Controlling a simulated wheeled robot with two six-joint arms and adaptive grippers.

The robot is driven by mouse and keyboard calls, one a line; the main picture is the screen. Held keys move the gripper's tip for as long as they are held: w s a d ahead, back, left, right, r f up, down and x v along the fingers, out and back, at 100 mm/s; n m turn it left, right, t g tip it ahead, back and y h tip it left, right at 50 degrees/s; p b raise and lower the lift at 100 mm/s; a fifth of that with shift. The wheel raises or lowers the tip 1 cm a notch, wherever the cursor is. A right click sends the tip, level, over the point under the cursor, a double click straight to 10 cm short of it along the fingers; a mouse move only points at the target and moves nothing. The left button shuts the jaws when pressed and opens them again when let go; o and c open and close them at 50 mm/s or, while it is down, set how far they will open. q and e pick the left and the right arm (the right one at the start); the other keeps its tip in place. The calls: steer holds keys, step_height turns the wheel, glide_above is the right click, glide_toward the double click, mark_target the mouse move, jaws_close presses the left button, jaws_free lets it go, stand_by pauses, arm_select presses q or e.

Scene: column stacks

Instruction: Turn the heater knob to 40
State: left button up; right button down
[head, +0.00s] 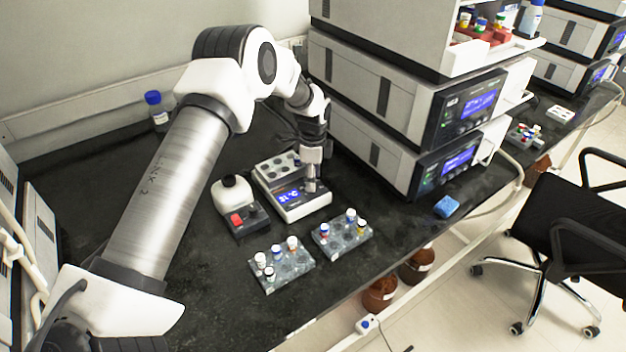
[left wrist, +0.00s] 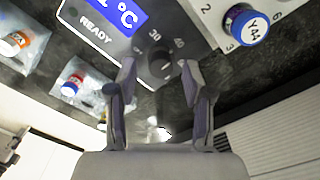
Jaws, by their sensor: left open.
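The heater (head: 304,211) is a white block with wells on top and a lit blue display, and it stands on the dark bench. Its dark round knob (left wrist: 160,62) shows in the left wrist view, beside the display (left wrist: 110,15) with °C and READY. Scale marks that look like 30 and 40 lie by the knob. My left gripper (left wrist: 158,73) is open, with its fingertips apart on either side of the knob; I cannot tell whether they touch it. In the head view the gripper (head: 311,185) is over the heater's right side and hides the knob. The knob's pointer is unclear.
A small device with a red switch (head: 236,219) stands left of the heater. Two grey vial racks (head: 283,270) (head: 342,242) lie in front. Stacked instruments (head: 400,110) rise close on the right. A blue-capped vial marked Y44 (left wrist: 245,25) sits near the knob.

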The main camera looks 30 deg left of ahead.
arm_select(q)
step_height(320, 180, up, 11)
steer(key=shift+f, duration=0.15)
stand_by(0.4)
